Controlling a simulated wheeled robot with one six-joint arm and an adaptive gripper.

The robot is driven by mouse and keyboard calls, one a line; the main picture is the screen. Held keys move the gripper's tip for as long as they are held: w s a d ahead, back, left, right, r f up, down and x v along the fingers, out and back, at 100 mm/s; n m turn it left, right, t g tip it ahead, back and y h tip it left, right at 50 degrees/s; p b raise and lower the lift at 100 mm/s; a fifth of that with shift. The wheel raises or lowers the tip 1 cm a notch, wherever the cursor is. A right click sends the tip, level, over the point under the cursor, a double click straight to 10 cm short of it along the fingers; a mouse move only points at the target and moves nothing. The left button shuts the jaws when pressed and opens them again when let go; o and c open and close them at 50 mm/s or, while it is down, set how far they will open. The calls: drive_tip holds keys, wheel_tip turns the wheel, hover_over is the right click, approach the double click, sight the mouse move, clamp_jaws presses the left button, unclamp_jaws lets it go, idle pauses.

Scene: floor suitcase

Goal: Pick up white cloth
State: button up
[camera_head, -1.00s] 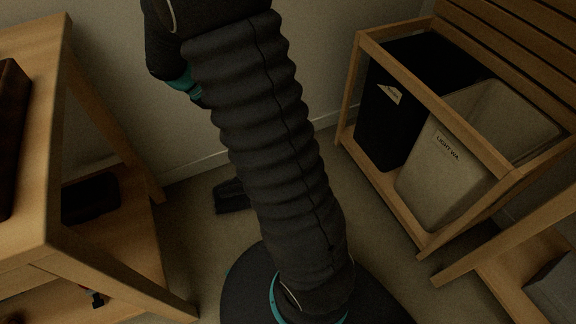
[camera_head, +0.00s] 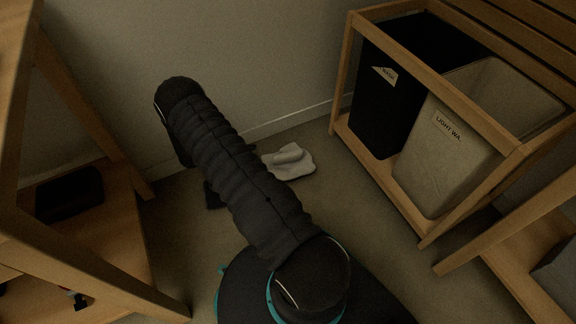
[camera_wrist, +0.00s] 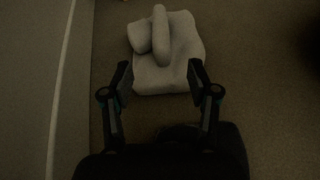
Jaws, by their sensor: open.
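The white cloth (camera_head: 290,162) lies crumpled on the floor near the wall, partly hidden behind my arm in the head view. In the wrist view the cloth (camera_wrist: 181,62) is a pale, folded heap with a raised roll on top. My gripper (camera_wrist: 160,76) is open, its two fingers apart, with the near edge of the cloth showing between and beyond the fingertips. Nothing is held. How high the fingers are above the cloth cannot be told. In the head view my gripper is mostly hidden by my arm.
A wooden rack at the right holds a black bin (camera_head: 388,95) and a light bin (camera_head: 455,150). A wooden table (camera_head: 90,215) with a lower shelf holding a dark object (camera_head: 70,194) stands at the left. The wall skirting (camera_head: 285,122) runs behind the cloth.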

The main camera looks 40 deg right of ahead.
sight(286, 156)
drive_tip(key=x, duration=0.9)
drive_tip(key=b+x, duration=0.1)
drive_tip(key=x, duration=0.4)
drive_tip(key=shift+s+f, duration=0.15)
drive_tip(key=shift+f, duration=0.2)
clamp_jaws()
